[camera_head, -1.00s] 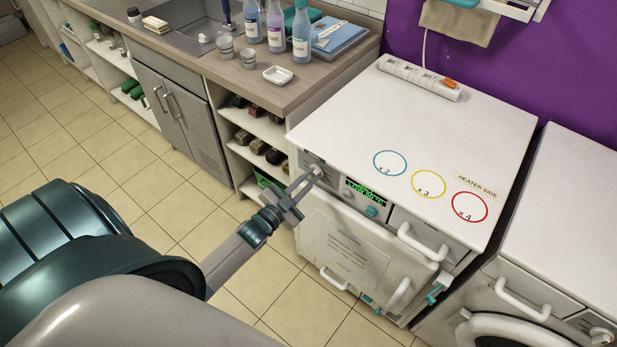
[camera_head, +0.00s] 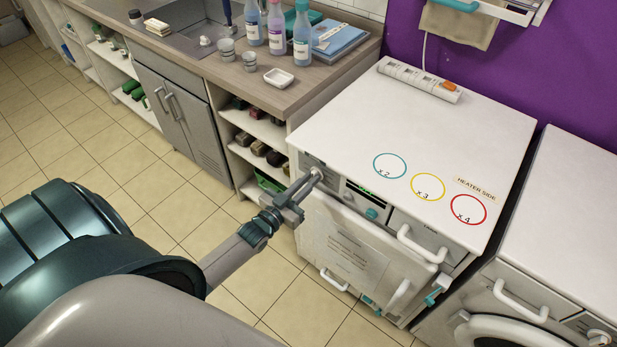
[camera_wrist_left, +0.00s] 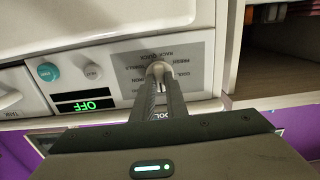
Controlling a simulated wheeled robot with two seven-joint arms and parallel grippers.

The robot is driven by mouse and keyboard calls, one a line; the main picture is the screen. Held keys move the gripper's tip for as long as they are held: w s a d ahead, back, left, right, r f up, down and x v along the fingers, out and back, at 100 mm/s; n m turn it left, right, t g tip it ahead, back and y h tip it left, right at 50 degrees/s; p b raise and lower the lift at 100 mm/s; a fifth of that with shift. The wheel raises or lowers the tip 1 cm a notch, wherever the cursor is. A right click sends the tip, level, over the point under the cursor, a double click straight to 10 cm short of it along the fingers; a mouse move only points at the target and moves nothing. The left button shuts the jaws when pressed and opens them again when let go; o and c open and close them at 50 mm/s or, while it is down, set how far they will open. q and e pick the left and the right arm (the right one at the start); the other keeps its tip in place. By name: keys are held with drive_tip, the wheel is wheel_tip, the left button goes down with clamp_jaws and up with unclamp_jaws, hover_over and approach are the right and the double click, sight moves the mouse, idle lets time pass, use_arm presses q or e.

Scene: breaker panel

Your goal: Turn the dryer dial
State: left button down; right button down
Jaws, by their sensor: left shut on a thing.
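The white dryer (camera_head: 340,140) stands at centre right in the head view, with its control strip along the upper front. The dryer dial is a small light knob on a grey printed plate (camera_wrist_left: 190,68). My left gripper (camera_head: 311,181) is shut on the dial (camera_wrist_left: 158,70) at the strip's left end. Its two fingers pinch the knob from both sides in the left wrist view. The dryer display (camera_wrist_left: 86,105) shows green letters that read OFF, upside down there. A teal knob (camera_wrist_left: 47,72) and a small pale button (camera_wrist_left: 92,71) sit beside the display. My right gripper is not in view.
A wooden counter (camera_head: 215,82) with bottles, cups and a white dish adjoins the dryer's left side. A second white machine (camera_head: 575,220) stands to the right. A power strip (camera_head: 420,78) lies on the dryer's top. The tiled floor in front is open.

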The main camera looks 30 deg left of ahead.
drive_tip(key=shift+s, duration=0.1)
use_arm(q)
drive_tip(key=c, duration=1.8)
unclamp_jaws()
drive_tip(key=shift+o, duration=0.2)
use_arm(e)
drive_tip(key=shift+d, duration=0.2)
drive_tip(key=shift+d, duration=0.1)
use_arm(q)
drive_tip(key=shift+s, duration=0.15)
